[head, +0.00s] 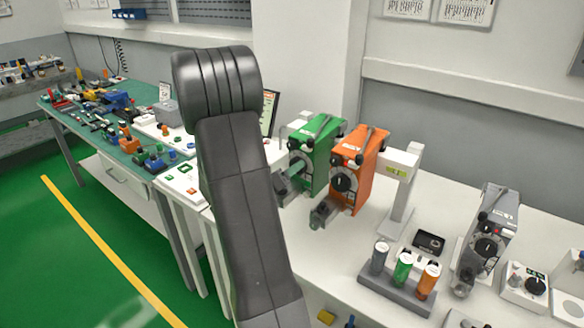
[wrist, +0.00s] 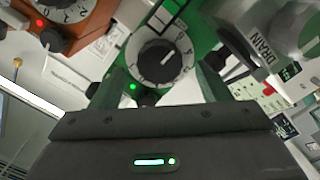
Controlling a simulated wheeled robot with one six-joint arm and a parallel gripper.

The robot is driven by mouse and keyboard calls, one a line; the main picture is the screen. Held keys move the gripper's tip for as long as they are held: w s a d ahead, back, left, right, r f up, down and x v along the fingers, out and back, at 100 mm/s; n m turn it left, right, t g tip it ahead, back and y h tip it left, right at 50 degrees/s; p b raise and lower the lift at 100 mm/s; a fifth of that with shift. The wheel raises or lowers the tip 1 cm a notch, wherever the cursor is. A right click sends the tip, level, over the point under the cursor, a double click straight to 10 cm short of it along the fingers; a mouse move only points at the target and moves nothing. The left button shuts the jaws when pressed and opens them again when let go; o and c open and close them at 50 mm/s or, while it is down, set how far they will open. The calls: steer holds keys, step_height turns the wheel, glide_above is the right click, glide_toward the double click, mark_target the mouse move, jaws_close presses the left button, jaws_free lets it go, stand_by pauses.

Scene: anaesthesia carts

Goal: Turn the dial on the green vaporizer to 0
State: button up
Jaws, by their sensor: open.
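The green vaporizer (head: 322,150) stands on the white bench beside an orange one, its front partly hidden by my arm in the head view. In the wrist view its green body (wrist: 202,38) fills the upper middle. Its dial (wrist: 158,62) has a black knob in a pale numbered ring. The knob's white mark points to the upper right; the numbers are too small to read surely. My gripper (wrist: 160,76) is open, with one finger on each side of the dial's lower part. I cannot tell whether the fingers touch it. A green light (wrist: 133,87) glows below the dial.
The orange vaporizer (head: 364,165) is close at the right. A grey part marked DRAIN (wrist: 268,30) is near the right finger in the wrist view. A rack of coloured bottles (head: 398,287) and a grey vaporizer (head: 492,226) stand farther right. A cluttered green-topped table (head: 72,122) is at left.

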steer(key=shift+x, duration=0.95)
steer(key=shift+c, duration=0.2)
steer(key=c, duration=0.9)
